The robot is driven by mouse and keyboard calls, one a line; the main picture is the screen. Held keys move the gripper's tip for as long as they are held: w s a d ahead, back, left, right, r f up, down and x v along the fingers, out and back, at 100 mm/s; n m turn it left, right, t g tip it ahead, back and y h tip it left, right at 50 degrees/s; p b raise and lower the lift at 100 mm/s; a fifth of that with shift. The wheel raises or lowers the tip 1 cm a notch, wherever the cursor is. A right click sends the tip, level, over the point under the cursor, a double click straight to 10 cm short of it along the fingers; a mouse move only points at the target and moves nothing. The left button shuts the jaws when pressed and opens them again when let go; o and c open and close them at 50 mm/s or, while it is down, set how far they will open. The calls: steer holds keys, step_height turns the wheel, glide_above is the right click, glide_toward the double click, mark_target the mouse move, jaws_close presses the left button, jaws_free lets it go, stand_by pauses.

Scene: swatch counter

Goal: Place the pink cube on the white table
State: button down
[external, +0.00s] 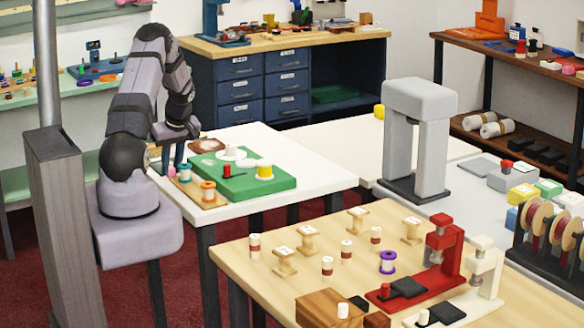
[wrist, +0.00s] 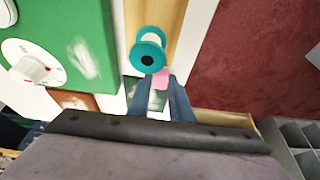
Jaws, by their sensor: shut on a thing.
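My gripper (external: 171,168) is low over the left end of the white table (external: 232,211), pointing down. In the wrist view its blue-grey fingers (wrist: 161,84) are shut on the pink cube (wrist: 161,78), which shows only in part between them. A teal spool (wrist: 148,54) stands just beyond the fingertips, on a light wooden strip (wrist: 157,16). The white table top also shows in the wrist view as a pale band (wrist: 196,35) beside that strip. I cannot tell whether the cube touches the surface below it.
A green board (external: 247,182) with a white spool, a yellow spool and a red piece lies on the white table. An orange spool (external: 208,191) stands near the teal one. A wooden table (external: 240,258) with spools and presses is in front. Bare white table lies along the front edge.

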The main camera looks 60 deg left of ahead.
steer(key=c, duration=1.6)
jaws_free()
steer(key=shift+r, duration=0.15)
steer(key=b+v, duration=0.2)
steer(key=v, duration=1)
